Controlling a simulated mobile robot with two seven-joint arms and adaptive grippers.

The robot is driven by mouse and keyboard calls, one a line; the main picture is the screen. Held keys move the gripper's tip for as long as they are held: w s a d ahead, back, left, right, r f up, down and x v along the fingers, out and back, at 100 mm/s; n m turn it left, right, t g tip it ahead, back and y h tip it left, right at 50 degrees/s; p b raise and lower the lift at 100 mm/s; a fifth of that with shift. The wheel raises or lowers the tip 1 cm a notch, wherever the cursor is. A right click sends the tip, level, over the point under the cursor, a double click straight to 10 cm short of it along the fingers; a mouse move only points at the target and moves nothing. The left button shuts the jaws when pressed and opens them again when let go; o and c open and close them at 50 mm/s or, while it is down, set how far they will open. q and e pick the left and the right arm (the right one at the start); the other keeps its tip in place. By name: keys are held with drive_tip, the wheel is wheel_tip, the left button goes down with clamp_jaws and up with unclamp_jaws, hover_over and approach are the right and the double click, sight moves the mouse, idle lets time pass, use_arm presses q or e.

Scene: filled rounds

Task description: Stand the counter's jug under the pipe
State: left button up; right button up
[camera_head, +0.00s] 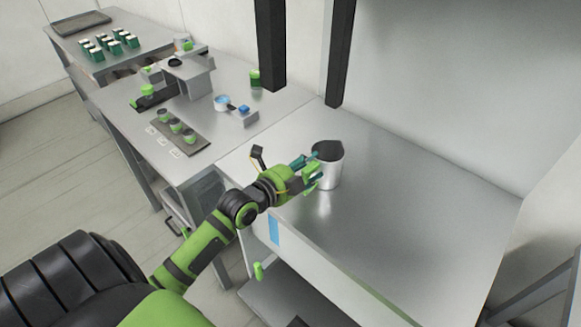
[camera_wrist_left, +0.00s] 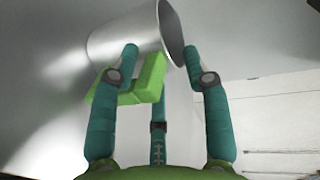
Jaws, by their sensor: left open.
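The metal jug (camera_head: 327,168) stands upright on the steel counter, with its dark open mouth up. In the left wrist view the jug (camera_wrist_left: 112,38) fills the upper left, with its green handle (camera_wrist_left: 128,83) towards my gripper. My left gripper (camera_head: 308,170) is at the jug's left side, by the handle. It is open, and its teal fingers (camera_wrist_left: 165,65) spread on either side of the handle. I cannot tell whether they touch it. No pipe is clearly visible. My right gripper is not in view.
The counter (camera_head: 400,215) is clear to the right and front of the jug. Two dark posts (camera_head: 341,55) rise at its back. Green-and-white items (camera_head: 112,43) stand farther back.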

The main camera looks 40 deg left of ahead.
use_arm(q)
drive_tip(key=b+v, duration=0.2)
drive_tip(key=v, duration=0.8)
drive_tip(key=shift+s, duration=0.35)
drive_tip(key=shift+r, duration=0.1)
idle(1.8)
